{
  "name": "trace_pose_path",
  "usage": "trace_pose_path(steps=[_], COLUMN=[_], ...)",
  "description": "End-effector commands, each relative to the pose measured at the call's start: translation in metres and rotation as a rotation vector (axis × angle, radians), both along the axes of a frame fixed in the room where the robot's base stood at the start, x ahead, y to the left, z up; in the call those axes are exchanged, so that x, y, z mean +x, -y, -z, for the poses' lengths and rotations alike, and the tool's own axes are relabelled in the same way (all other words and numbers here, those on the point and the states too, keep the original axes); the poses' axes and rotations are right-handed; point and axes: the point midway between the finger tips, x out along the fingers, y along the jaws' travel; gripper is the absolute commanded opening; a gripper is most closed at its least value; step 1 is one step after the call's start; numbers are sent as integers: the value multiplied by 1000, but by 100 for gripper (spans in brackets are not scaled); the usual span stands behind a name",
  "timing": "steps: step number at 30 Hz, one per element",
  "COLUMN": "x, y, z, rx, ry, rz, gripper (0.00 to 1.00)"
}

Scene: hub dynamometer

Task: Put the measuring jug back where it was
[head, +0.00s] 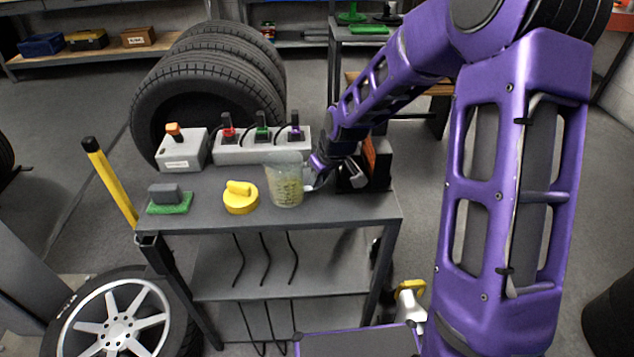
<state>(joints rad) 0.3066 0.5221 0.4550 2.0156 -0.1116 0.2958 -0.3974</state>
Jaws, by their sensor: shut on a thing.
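The measuring jug (286,181) is a clear, greenish see-through jug with yellow markings on its side. It looks upright at the front right part of the grey workbench (240,212). I cannot tell whether its base touches the top. My gripper (313,184) is at the jug's right side, shut on it, apparently at the handle. The fingertips are small and partly hidden by the jug and my wrist.
A green-and-grey sponge-like block (169,199) is further left. Behind are a grey box (182,150) and a strip with coloured plugs (262,147). Stacked tyres (165,95) stand behind the bench.

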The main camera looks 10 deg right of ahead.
Motion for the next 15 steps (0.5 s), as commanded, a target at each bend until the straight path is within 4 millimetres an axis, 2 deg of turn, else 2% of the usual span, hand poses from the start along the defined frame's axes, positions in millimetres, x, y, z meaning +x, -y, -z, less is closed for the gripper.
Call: trace_pose_path(steps=[9,10,14,15], x=[0,0,0,0], y=[0,0,0,0], z=[3,2,2,2], rx=[0,0,0,0], ry=[1,1,1,1], rz=[0,0,0,0], gripper=[0,19,43,46])
